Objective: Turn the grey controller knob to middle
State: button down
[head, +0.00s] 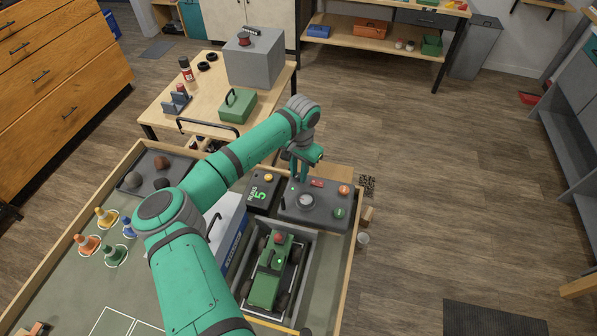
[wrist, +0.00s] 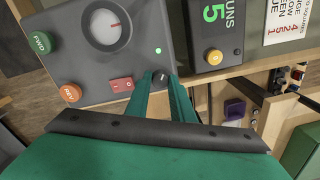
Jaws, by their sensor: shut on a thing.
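The grey controller box (head: 322,215) sits at the right end of the workbench, and its top fills the upper left of the wrist view (wrist: 60,75). It carries a round dial with a red pointer (wrist: 107,27), a red rocker switch (wrist: 122,85), a green FWD button (wrist: 40,42), an orange REV button (wrist: 70,92) and a lit green lamp. A small dark grey knob (wrist: 160,76) stands at the box's corner. My gripper (wrist: 160,82) is shut on this knob, one green finger on each side. In the head view my gripper (head: 300,178) hides the knob.
A dark counter box marked 5 (wrist: 212,25) with a yellow button stands beside the controller. A green crawler (head: 268,278) sits in a grey tray in front. A table with a green case (head: 238,105) and a grey block stands behind. Floor at right is mostly clear.

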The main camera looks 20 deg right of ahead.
jog(key=m, duration=0.8)
jog(key=shift+m, duration=0.3)
jog(key=shift+a+m, duration=0.15)
jog(key=shift+m, duration=1.25)
jog(key=shift+r, duration=0.1)
jog(key=c, duration=1.5)
grip_release()
jog(key=shift+c, duration=0.2)
